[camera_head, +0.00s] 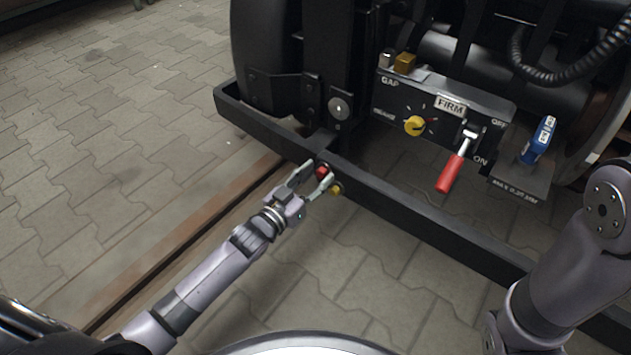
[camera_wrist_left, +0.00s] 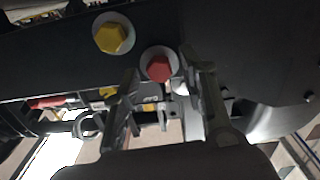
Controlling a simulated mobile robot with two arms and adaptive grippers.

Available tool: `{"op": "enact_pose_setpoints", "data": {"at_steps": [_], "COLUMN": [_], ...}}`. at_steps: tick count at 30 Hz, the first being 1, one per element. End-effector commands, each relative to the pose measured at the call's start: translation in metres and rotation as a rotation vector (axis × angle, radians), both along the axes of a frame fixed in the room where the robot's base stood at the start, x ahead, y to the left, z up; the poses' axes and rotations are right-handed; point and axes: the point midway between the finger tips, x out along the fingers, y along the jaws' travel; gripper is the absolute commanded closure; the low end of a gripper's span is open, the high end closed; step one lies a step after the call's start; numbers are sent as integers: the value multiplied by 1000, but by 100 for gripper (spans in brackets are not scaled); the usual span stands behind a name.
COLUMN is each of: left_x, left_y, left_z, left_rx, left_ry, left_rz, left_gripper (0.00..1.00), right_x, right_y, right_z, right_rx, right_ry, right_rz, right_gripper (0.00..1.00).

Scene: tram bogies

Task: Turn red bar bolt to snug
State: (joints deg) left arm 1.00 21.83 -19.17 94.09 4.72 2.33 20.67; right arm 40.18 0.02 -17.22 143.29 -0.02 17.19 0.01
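The red bar bolt (camera_head: 321,171) is a red hex head on the black bar (camera_head: 400,212) of the bogie. It also shows in the left wrist view (camera_wrist_left: 158,68), on a pale washer. A yellow bolt (camera_head: 336,190) sits beside it on the same bar, and in the left wrist view (camera_wrist_left: 111,37) it is up and left of the red one. My left gripper (camera_head: 316,178) is open at the red bolt. In the left wrist view its fingertips (camera_wrist_left: 160,66) stand on either side of the red head, with visible gaps. My right gripper is out of view.
Above the bar is a panel (camera_head: 440,118) with a yellow knob (camera_head: 414,126), a FIRM label (camera_head: 451,105) and a red-handled lever (camera_head: 452,171). Paved floor (camera_head: 120,110) lies open at left.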

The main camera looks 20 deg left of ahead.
Motion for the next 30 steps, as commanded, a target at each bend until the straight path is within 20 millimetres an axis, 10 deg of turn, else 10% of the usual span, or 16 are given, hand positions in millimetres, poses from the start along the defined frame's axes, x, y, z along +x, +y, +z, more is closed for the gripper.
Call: {"op": "enact_pose_setpoints", "data": {"at_steps": [8, 30], "left_x": [1, 1], "left_y": [-1, 0], "left_z": [0, 0], "left_rx": [-1, 0], "left_ry": [1, 0], "left_rz": [0, 0], "left_gripper": [61, 100], "right_x": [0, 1], "right_y": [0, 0], "right_z": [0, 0], "right_rx": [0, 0], "right_ry": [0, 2], "right_rz": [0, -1], "right_gripper": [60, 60]}}
